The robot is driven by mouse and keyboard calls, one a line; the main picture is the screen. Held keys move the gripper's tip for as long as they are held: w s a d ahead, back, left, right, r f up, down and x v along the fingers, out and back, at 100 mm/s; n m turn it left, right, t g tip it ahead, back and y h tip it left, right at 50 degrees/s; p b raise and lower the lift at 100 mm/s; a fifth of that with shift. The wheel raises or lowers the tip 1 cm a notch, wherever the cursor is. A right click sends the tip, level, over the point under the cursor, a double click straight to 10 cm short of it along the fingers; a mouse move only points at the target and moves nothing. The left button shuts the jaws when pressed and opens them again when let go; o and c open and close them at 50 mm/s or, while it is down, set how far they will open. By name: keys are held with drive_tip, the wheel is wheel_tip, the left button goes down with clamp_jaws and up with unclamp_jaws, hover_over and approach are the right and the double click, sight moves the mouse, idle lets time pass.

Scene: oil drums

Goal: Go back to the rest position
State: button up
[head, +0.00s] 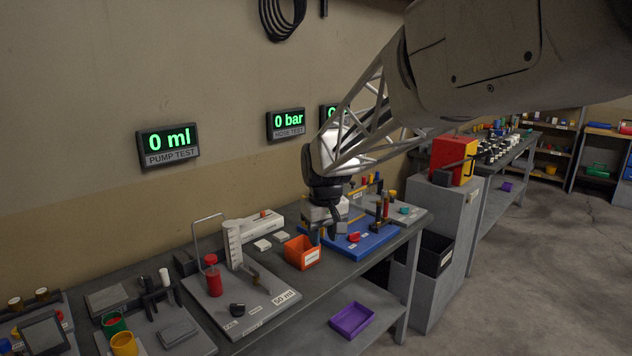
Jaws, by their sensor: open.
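My arm reaches in from the upper right of the head view. My gripper (326,236) points down over the workbench (285,330), beside the orange bin (296,256) and the blue tray (373,244). Its dark fingers are open, and I see nothing held between them. The wrist and fingers hide part of the bench behind them and the left end of the blue tray. I cannot tell exactly how high the fingertips are above the bench.
A grey board with a red cylinder (213,281) and a white upright scale (233,244) stands left of the bin. A purple tray (351,320) lies on the lower shelf. A red and yellow box (452,160) stands on a grey cabinet at right. Open floor lies further right.

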drive_tip(key=s+d+r+m+t, duration=0.1)
drive_tip(key=s+d+m, duration=0.1)
drive_tip(key=s+d, duration=0.55)
drive_tip(key=s+d+r+m, duration=0.1)
drive_tip(key=s+d, duration=0.3)
drive_tip(key=s, duration=0.7)
drive_tip(key=s+d+f+m, duration=0.1)
drive_tip(key=s+d+f, duration=0.1)
drive_tip(key=s, duration=0.6)
drive_tip(key=s+d+f+m, duration=0.1)
drive_tip(key=s+d+f, duration=0.1)
drive_tip(key=s, duration=0.6)
drive_tip(key=shift+s+d+m+t, duration=0.3)
drive_tip(key=shift+s+d, duration=0.1)
drive_tip(key=shift+d, duration=0.2)
